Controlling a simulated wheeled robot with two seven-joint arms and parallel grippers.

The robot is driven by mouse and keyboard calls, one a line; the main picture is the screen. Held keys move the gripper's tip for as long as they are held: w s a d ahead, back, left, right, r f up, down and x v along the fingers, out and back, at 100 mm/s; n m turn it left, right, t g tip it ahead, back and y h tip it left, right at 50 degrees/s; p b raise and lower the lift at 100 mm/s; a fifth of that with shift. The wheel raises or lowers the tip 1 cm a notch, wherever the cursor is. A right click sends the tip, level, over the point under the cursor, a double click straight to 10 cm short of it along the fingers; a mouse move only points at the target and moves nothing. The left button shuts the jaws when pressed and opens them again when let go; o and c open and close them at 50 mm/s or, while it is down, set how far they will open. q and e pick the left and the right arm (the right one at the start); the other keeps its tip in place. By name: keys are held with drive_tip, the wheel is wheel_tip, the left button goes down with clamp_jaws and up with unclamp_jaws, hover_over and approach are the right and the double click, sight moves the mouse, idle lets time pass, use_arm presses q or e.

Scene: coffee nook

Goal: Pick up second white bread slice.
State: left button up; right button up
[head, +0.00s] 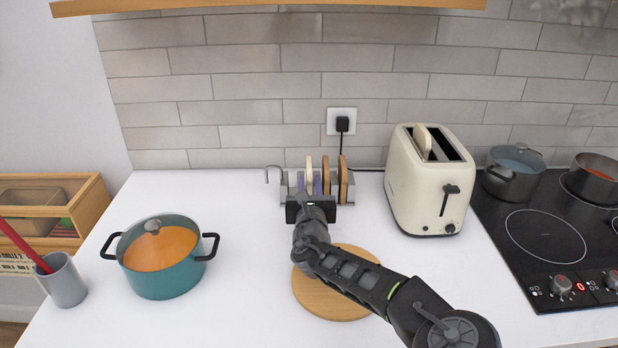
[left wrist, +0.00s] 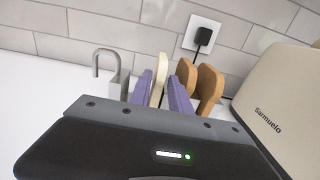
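The second white bread slice (head: 309,170) stands upright in the grey rack (head: 347,190) by the back wall. It also shows in the left wrist view (left wrist: 158,78). My left gripper (head: 310,187) is at the rack, its purple fingers on both sides of this slice. In the left wrist view the fingers (left wrist: 161,92) lie close against the slice and look shut on it. The slice's lower part is hidden behind the gripper. Another white slice (head: 423,138) sticks out of the cream toaster (head: 415,185). My right gripper is not in view.
Two brown slices (head: 343,178) stand in the rack just right of the gripper. A round wooden board (head: 330,300) lies under my arm. A teal pot (head: 165,278) is at left, a cooktop (head: 545,235) at right. The counter between pot and rack is clear.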

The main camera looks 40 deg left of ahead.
use_arm(q)
drive_tip(key=shift+x, duration=1.3)
drive_tip(key=shift+w+a+r+p, duration=0.15)
drive_tip(key=shift+w+a+p, duration=0.15)
drive_tip(key=shift+w+p, duration=0.15)
drive_tip(key=p+x, duration=0.1)
drive_tip(key=x, duration=0.2)
drive_tip(key=shift+w+a, duration=0.15)
drive_tip(key=shift+a, duration=0.1)
drive_tip(key=shift+w+a, duration=0.15)
drive_tip(key=shift+w, duration=0.15)
drive_tip(key=shift+c, duration=0.5)
clamp_jaws()
